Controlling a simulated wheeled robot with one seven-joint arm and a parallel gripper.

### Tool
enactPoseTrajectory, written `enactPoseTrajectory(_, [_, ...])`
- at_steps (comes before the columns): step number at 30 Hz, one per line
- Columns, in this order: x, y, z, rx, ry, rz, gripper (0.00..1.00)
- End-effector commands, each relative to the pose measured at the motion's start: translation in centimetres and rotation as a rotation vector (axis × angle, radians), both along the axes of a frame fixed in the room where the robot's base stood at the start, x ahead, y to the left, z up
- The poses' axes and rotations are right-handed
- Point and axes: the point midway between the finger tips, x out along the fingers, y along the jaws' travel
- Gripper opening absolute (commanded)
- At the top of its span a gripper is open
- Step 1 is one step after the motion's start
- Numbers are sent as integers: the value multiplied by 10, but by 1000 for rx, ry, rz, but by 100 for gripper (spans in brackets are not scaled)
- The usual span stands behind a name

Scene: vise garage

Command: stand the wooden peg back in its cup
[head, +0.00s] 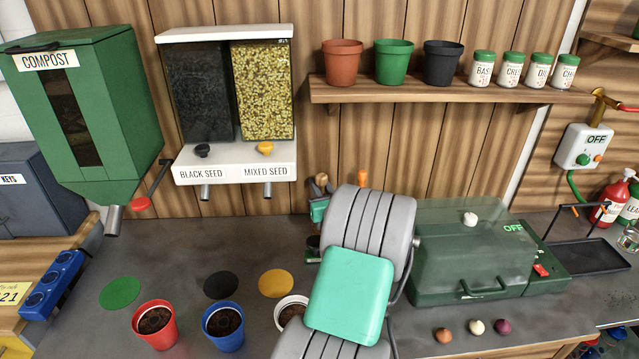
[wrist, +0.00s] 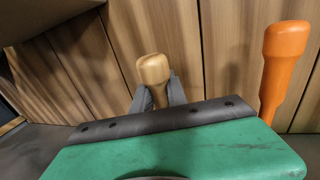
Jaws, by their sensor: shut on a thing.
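The wooden peg (wrist: 154,70), with a rounded light-wood head, stands between the two grey fingers of my gripper (wrist: 158,92) in the wrist view. The gripper is shut on it just below the head. The peg's lower part is hidden behind my gripper's dark strip and green body. In the head view the peg's top (head: 321,180) shows small, left of my arm near the back wall. I cannot make out its cup, or whether the peg's foot is in it.
An orange handle (wrist: 284,62) stands close to the right of the peg. A green lidded box (head: 470,265) is right of my arm. Red (head: 156,340) and blue (head: 224,345) pots stand at the front left. A shelf (head: 400,95) with pots and jars hangs above.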

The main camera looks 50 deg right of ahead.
Motion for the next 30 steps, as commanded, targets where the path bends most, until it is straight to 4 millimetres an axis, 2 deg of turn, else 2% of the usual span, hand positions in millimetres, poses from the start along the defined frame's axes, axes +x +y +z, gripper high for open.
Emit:
enactPoseTrajectory(4, [0, 0, -10, 0, 0, 0, 0])
enactPoseTrajectory(14, [0, 0, -10, -1, 0, 0, 0])
enactPoseTrajectory(15, [0, 0, -10, -1, 0, 0, 21])
enactPoseTrajectory(23, [0, 0, -10, -1, -1, 0, 43])
enactPoseTrajectory(28, [0, 0, -10, -1, -1, 0, 44])
enactPoseTrajectory(30, [0, 0, -11, -1, -1, 0, 48])
